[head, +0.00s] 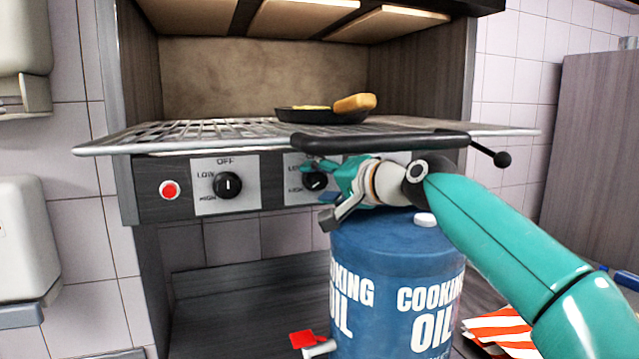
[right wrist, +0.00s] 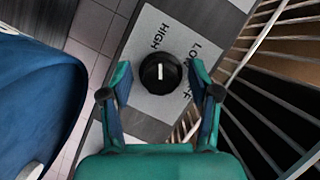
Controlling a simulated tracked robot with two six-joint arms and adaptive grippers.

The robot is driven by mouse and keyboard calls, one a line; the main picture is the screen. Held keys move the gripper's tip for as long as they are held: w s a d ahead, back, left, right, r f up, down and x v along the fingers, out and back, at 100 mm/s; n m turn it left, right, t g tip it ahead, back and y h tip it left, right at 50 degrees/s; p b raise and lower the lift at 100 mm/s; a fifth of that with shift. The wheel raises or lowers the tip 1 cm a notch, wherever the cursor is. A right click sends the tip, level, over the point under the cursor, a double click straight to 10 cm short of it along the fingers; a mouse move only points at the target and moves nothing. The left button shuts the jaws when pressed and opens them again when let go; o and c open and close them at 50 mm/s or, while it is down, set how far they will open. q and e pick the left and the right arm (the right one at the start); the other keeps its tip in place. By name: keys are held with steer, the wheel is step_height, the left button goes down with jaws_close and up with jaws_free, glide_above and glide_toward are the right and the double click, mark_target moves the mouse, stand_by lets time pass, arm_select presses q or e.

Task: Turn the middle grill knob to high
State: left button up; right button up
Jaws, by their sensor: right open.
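The middle grill knob (head: 315,181) is a black dial on a pale plate marked LOW and HIGH, partly hidden by my right gripper (head: 322,181) in the head view. In the right wrist view the knob (right wrist: 160,73) shows whole, with HIGH at its upper left, LOW at its upper right and OFF at its right. Its white mark runs about vertical in that picture, between the HIGH and LOW labels. The right gripper (right wrist: 160,75) is open, one fingertip on each side of the knob; I cannot tell whether they touch it. My left gripper is not in view.
A blue cooking oil drum (head: 385,260) stands close below the right gripper. The grill rack (head: 200,135) with a black bar (head: 380,142) juts out above. The left knob (head: 227,185) points to OFF. A red button (head: 169,189) and a pan (head: 320,115) with food are nearby.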

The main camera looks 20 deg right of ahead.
steer(key=v, duration=1.1)
steer(key=shift+s+d, duration=0.25)
